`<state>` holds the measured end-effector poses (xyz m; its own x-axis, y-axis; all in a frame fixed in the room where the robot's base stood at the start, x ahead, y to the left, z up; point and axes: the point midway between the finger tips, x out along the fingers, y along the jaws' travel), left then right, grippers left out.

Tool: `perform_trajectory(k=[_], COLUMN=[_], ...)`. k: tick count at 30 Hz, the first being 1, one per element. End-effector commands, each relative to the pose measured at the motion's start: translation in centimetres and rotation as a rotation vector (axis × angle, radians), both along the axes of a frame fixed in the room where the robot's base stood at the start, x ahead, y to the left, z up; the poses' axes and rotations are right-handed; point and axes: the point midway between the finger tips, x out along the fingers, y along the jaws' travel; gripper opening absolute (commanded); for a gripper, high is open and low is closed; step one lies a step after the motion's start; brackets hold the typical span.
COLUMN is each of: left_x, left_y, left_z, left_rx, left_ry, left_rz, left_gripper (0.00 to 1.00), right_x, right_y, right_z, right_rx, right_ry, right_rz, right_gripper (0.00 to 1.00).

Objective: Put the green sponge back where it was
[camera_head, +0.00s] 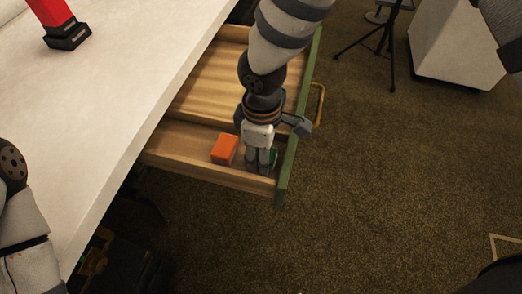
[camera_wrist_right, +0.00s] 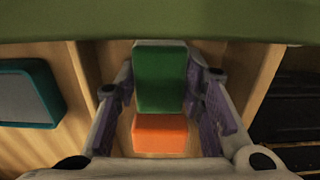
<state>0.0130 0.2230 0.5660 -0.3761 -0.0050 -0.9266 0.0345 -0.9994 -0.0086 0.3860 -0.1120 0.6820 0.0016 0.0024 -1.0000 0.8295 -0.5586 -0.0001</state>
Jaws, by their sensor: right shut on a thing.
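The green sponge (camera_wrist_right: 160,78) is between the two fingers of my right gripper in the right wrist view. In the head view only a small part of the green sponge (camera_head: 274,158) shows beside the fingers. My right gripper (camera_head: 261,168) points down into the near compartment of the open wooden drawer (camera_head: 215,177), close to its green front, and is shut on the sponge. Whether the sponge touches the drawer floor is hidden. My left arm shows at the left edge of the head view, but its gripper is out of view.
An orange block (camera_head: 224,149) lies in the same compartment, close to the sponge. A divider separates the larger far compartment. A grey, teal-rimmed thing (camera_wrist_right: 25,92) lies across the divider in the wrist view. The white tabletop (camera_head: 110,100) borders the drawer; a red-and-black object (camera_head: 65,32) stands on it.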

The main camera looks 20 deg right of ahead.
Motion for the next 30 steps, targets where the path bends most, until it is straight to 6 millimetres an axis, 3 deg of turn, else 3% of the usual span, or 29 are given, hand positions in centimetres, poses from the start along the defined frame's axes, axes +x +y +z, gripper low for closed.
perform_trajectory(k=[4,5,7,8,17,20,27,30], left_x=[0.0,0.0,0.0,0.0,0.0,0.4,1.7,2.0], left_y=[0.0,0.0,0.0,0.0,0.0,0.0,0.0,0.0], left_z=[0.0,0.0,0.0,0.0,0.0,0.4,1.9,2.2], left_rx=[0.0,0.0,0.0,0.0,0.0,-0.001,-0.001,-0.001], left_ry=[0.001,0.001,0.001,0.001,-0.001,-0.012,-0.055,-0.066], left_rz=[0.0,0.0,0.0,0.0,0.0,0.0,0.002,0.002], left_gripper=[0.18,0.18,0.18,0.18,0.18,0.18,0.18,0.18], right_x=[0.0,0.0,0.0,0.0,0.0,0.2,0.2,0.1], right_y=[0.0,0.0,0.0,0.0,0.0,0.0,0.0,0.0], right_z=[-0.3,-0.4,-0.3,-0.3,0.0,1.8,8.6,10.6], right_rx=[0.001,0.001,0.001,0.0,0.001,0.002,0.002,0.002], right_ry=[0.001,0.001,-0.001,0.0,-0.001,-0.007,-0.011,-0.007], right_rz=[-0.001,-0.001,-0.001,-0.001,-0.001,-0.003,-0.002,-0.002], right_gripper=[0.01,0.38,0.54,0.56,0.56,0.56,0.56,0.56])
